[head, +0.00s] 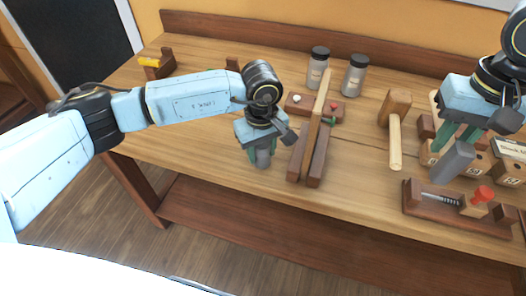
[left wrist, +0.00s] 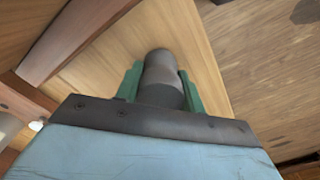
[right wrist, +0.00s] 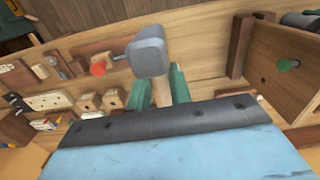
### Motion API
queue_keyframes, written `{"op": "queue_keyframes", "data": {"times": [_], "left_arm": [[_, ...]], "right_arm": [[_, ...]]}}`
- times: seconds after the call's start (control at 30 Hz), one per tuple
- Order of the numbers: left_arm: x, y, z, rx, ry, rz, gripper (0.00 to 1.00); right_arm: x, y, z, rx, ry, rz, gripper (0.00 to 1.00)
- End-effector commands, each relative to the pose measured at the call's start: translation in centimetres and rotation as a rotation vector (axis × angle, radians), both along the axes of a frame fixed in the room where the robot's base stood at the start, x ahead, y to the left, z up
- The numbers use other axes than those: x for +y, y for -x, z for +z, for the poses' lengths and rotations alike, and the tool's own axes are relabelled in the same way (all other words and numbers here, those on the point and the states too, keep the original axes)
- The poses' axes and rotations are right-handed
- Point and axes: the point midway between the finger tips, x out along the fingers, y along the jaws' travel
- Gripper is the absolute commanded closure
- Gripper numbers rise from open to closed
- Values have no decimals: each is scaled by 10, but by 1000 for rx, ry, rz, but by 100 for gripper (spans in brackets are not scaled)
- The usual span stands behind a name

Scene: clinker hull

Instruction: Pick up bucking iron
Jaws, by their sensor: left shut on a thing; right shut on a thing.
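The bucking iron looks to be the grey, rounded metal piece (head: 263,159) near the front edge of the bench, left of the upright plank. My left gripper (head: 259,146) is shut on it from above. In the left wrist view the iron (left wrist: 162,72) sits between the green fingers (left wrist: 162,88). I cannot tell whether its lower end touches the bench. My right gripper (head: 452,137) is shut on a hammer with a grey head (head: 452,161). In the right wrist view its head (right wrist: 148,56) and pale wooden handle (right wrist: 162,92) show between the fingers (right wrist: 160,90).
A plank (head: 318,110) stands upright in a wooden holder (head: 298,152) just right of my left gripper. Two jars (head: 318,68) stand behind. A wooden mallet (head: 395,130) lies mid-bench. A wooden fixture with a red knob (head: 483,194) sits front right.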

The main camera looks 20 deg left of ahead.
Motion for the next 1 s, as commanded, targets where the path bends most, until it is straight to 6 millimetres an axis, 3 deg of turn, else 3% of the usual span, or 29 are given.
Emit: {"op": "queue_keyframes", "data": {"times": [0.1, 0.47, 1.0], "left_arm": [[0, 0, 0, 0, 0, 0, 100], [-1, -2, 9, -6, 3, 0, 100], [0, -2, 94, -6, 3, 0, 100]], "right_arm": [[0, 0, 1, -2, -1, 0, 100], [0, 0, 1, -2, -1, 0, 100], [0, 0, 2, -2, -1, 0, 100]]}}
